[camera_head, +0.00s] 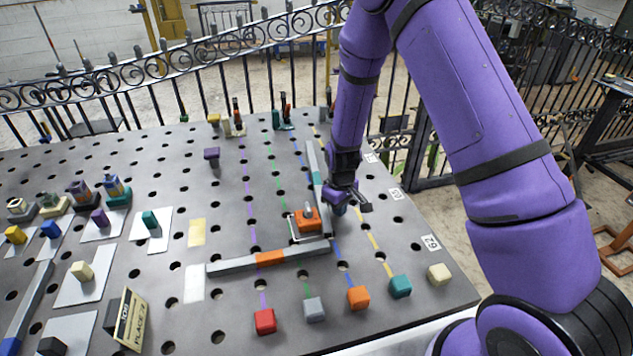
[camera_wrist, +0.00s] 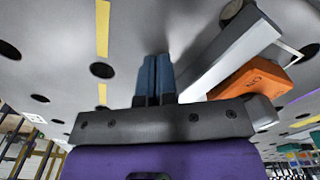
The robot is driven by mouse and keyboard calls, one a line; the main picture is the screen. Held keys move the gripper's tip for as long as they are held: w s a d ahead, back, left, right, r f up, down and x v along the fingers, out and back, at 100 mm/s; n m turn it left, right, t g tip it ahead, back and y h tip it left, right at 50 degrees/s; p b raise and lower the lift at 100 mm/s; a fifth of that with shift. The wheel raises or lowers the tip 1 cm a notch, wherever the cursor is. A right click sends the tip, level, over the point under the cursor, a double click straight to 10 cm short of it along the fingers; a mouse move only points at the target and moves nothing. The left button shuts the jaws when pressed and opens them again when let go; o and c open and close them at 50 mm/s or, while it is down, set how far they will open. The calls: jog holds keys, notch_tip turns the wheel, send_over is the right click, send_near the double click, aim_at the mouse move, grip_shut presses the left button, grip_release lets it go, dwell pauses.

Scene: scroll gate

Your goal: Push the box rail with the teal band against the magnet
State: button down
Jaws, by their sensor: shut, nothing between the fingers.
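The grey box rail with the teal band (camera_head: 316,179) lies lengthwise on the perforated table, its near end by the right end of the orange-banded rail (camera_head: 270,258). An orange block (camera_head: 306,222) with a small upright post, apparently the magnet, sits in the corner left of the teal-banded rail. It also shows in the wrist view (camera_wrist: 252,78), beyond the grey rail (camera_wrist: 235,50). My gripper (camera_head: 341,207) is low over the table, just right of the teal-banded rail. Its fingers (camera_wrist: 155,75) are together and empty, beside the rail; I cannot tell whether they touch it.
Several coloured cubes stand along the near edge, including a red one (camera_head: 265,321) and a teal one (camera_head: 400,286). A purple block (camera_head: 212,157) stands farther back. White mats with blocks and a card (camera_head: 130,320) fill the left. Clamps stand at the far edge.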

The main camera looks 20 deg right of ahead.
jog(key=shift+f, duration=0.3)
jog(key=shift+r, duration=0.2)
jog(key=shift+a, duration=0.2)
dwell(0.6)
jog(key=shift+a, duration=0.35)
jog(key=shift+a, duration=0.1)
jog(key=shift+a, duration=0.2)
jog(key=shift+d, duration=0.15)
jog(key=shift+d, duration=1.1)
